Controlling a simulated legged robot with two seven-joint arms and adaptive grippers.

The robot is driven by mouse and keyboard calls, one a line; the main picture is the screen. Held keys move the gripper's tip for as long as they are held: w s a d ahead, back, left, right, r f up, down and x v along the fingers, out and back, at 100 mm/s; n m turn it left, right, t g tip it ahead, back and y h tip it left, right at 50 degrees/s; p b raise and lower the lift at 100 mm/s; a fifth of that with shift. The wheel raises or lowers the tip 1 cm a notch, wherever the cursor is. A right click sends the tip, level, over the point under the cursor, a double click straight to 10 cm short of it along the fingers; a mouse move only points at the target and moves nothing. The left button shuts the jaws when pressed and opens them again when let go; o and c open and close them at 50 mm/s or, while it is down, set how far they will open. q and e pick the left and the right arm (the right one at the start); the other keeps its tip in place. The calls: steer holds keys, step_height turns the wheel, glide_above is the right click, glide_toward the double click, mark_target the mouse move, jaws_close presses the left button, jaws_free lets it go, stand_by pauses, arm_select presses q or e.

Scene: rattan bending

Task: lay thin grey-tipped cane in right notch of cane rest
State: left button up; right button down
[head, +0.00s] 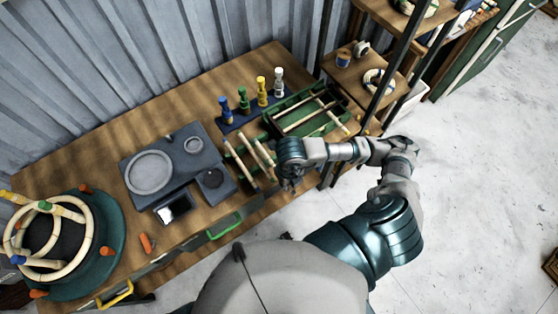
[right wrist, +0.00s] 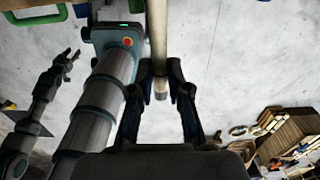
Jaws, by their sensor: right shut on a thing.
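The thin grey-tipped cane (right wrist: 159,45) is pale and runs up from my right gripper (right wrist: 160,92) in the right wrist view. Its grey tip (right wrist: 160,94) shows between the fingers, which are shut on it. In the head view my right gripper (head: 290,182) is low at the bench's front edge, right of the pale canes (head: 240,160) lying side by side. The cane rest seems to be under these canes; its notches are too small to tell. My left gripper (right wrist: 68,58) shows small in the right wrist view, its fingers apart and empty.
A green tray (head: 270,128) with loose canes lies behind my right gripper. Several colored pegs (head: 262,92) stand at the back. A dark grey block (head: 136,182) with round dishes is left of the canes. A round teal jig (head: 112,262) holds bent rings. A shelf (head: 340,72) stands at the right.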

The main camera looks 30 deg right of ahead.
steer(key=w+d, duration=0.1)
steer(key=w, duration=0.2)
steer(key=w+d, duration=0.1)
steer(key=w, duration=0.2)
steer(key=w+d+f+p, duration=0.1)
steer(key=w, duration=0.2)
steer(key=shift+w, duration=0.15)
step_height(320, 180, down, 3)
steer(key=shift+f, duration=0.1)
steer(key=c, duration=1.1)
jaws_free()
arm_select(q)
steer(key=shift+s+a+r, duration=0.15)
steer(key=shift+s+r, duration=0.25)
steer(key=shift+r, duration=0.25)
steer(key=shift+r+p, duration=0.15)
steer(key=shift+p, duration=0.2)
arm_select(e)
step_height(320, 180, up, 12)
steer(key=shift+r, duration=0.1)
arm_select(q)
steer(key=shift+s, duration=0.1)
